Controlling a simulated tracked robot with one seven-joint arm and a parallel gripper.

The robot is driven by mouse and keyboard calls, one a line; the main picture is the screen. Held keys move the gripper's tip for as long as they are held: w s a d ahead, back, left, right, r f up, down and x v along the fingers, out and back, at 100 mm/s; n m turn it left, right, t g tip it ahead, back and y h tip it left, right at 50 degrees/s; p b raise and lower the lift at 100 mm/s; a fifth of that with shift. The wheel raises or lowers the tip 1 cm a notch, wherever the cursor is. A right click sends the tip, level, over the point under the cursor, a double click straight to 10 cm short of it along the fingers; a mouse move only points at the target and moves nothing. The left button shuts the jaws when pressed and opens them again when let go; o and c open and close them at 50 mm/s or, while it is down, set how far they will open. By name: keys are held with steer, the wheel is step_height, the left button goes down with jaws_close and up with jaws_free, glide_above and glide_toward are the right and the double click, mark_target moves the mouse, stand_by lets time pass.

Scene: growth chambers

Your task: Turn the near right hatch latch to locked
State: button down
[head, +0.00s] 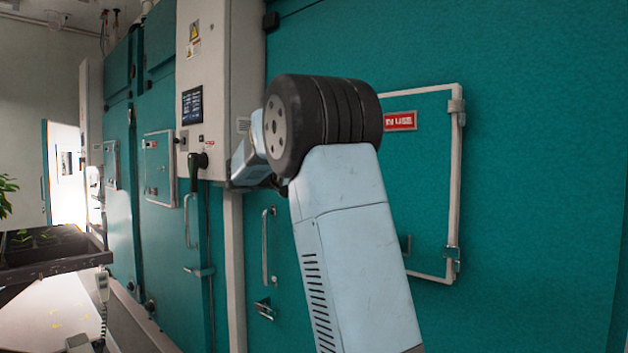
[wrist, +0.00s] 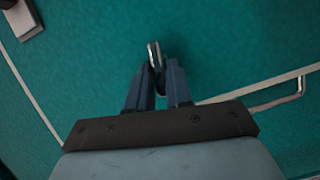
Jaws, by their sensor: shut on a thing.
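The latch (wrist: 154,52) is a small pale metal lever standing out from the teal surface in the wrist view. My gripper (wrist: 157,68) is shut on it, with the lever between the two dark fingertips. The lever points up in the wrist view, slightly left. The lock markings are not visible, so I cannot tell its locked state. In the head view the hatch (head: 428,160) is a teal panel in a white frame with a red "IN USE" sign (head: 399,121). My arm covers its left part, and hides the latch and my gripper there.
A door handle (head: 268,246) is below. A plant tray (head: 50,250) is at far left. The wall right of the hatch is clear.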

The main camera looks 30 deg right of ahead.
steer(key=shift+w+a+f+n+h, duration=0.15)
steer(key=shift+n+h, duration=0.25)
steer(key=shift+n, duration=0.5)
steer(key=shift+f, duration=0.1)
steer(key=c, duration=1.1)
jaws_free()
steer(key=a, duration=1.3)
steer(key=shift+w+a+f, duration=0.1)
steer(key=shift+w+a, duration=0.2)
